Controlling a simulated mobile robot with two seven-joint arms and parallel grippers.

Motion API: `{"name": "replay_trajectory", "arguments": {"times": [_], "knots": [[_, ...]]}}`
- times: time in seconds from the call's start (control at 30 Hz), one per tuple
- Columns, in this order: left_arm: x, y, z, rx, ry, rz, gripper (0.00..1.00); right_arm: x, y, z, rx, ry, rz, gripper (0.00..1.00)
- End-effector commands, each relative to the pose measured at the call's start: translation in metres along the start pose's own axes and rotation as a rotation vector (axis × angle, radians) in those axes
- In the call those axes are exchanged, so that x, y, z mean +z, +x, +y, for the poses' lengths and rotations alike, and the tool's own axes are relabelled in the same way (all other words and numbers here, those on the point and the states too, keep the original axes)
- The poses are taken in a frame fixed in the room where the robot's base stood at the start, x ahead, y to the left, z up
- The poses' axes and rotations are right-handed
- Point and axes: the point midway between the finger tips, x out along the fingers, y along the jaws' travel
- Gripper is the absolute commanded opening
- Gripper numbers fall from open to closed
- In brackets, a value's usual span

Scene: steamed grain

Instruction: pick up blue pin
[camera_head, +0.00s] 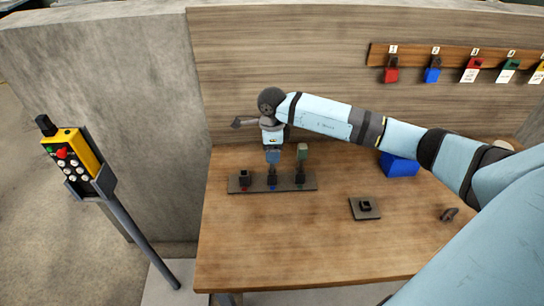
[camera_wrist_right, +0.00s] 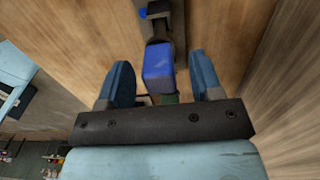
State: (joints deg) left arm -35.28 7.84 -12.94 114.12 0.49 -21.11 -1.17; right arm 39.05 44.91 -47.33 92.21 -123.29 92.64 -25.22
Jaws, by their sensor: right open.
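The blue pin (camera_wrist_right: 158,68) shows in the right wrist view as a blue block between the two fingers of my right gripper (camera_wrist_right: 160,62), with a visible gap to each finger. My right gripper (camera_head: 272,157) is open and points down over the middle of a dark rack (camera_head: 258,187) in the head view. There the blue pin's upper part is hard to tell from the blue fingers. A green-topped pin (camera_head: 302,152) stands upright to the right on the rack, and a dark pin with red at its foot (camera_head: 244,178) stands to the left. My left gripper is out of view.
A blue box (camera_head: 399,165) and a dark square plate with a block (camera_head: 364,208) are on the wooden table (camera_head: 290,235). Coloured locks hang from a wall board (camera_head: 455,57). A yellow button box (camera_head: 76,152) stands at the left. The table front is clear.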

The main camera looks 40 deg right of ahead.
Motion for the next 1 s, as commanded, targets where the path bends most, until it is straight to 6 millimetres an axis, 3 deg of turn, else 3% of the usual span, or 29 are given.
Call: {"name": "replay_trajectory", "arguments": {"times": [0.2, 0.47, 0.5, 0.77, 1.0], "knots": [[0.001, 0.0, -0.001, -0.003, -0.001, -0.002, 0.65, 0.0, 0.003, 0.0, -0.001, -0.001, 0.0, 0.6], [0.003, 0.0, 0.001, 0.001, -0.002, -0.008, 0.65, 0.0, 0.003, 0.0, -0.001, -0.001, 0.0, 0.02], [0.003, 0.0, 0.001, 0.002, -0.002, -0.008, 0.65, 0.0, 0.002, 0.0, -0.001, -0.001, -0.001, 0.0], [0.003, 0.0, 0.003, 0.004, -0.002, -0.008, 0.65, 0.0, 0.001, 0.0, -0.002, 0.0, -0.001, 0.0], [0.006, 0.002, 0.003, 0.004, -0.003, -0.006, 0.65, 0.001, -0.018, -0.001, -0.005, -0.001, -0.003, 0.0]]}}
